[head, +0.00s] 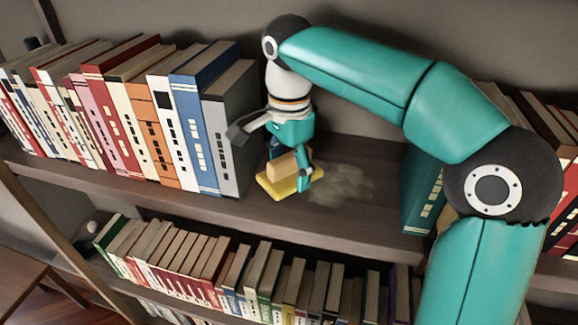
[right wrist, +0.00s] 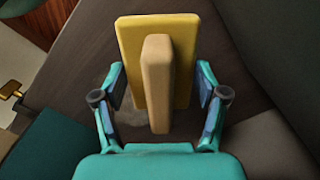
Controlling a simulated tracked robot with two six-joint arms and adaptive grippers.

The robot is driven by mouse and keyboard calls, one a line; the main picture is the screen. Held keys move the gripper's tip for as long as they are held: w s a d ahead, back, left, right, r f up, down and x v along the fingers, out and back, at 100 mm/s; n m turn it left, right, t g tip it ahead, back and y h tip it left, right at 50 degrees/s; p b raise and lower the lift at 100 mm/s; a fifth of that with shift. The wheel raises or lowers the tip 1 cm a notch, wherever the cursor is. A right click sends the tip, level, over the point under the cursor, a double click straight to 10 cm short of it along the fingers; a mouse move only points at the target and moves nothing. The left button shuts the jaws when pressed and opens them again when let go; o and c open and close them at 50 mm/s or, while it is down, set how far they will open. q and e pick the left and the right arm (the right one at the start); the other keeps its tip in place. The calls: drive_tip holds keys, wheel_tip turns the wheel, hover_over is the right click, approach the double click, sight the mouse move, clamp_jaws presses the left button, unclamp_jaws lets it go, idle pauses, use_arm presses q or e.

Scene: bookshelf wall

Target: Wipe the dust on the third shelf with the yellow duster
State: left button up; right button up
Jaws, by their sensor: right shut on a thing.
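The yellow duster (head: 272,190) has a flat yellow pad and a tan block handle. It is at the shelf board (head: 340,222), in the gap between the books. A pale grey dust patch (head: 342,186) lies on the board just right of the duster. I cannot tell whether the pad touches the board. My left gripper is not in view.
A row of upright books ends at a grey book (head: 232,125) close to the duster's left. A teal book (head: 421,190) stands at the right of the gap, partly behind my arm. A lower shelf holds many smaller books (head: 250,275). The board between is clear.

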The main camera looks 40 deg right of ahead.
sight(362, 199)
drive_tip(key=shift+f+b, duration=0.55)
drive_tip(key=shift+f, duration=0.25)
drive_tip(key=shift+s+d+r, duration=0.1)
drive_tip(key=shift+s+d, duration=1.1)
drive_tip(key=shift+s, duration=0.15)
drive_tip(key=shift+s+d+f+b, duration=0.15)
drive_tip(key=shift+s+d+b, duration=0.25)
drive_tip(key=shift+s+d, duration=0.5)
drive_tip(key=shift+s+d+f+b, duration=0.1)
drive_tip(key=shift+s+d+b, duration=0.3)
drive_tip(key=shift+s+d, duration=1.1)
drive_tip(key=shift+s, duration=0.3)
drive_tip(key=shift+s+d, duration=0.65)
drive_tip(key=shift+s, duration=0.35)
drive_tip(key=shift+s+d, duration=0.1)
drive_tip(key=shift+s, duration=0.05)
drive_tip(key=shift+s, duration=0.1)
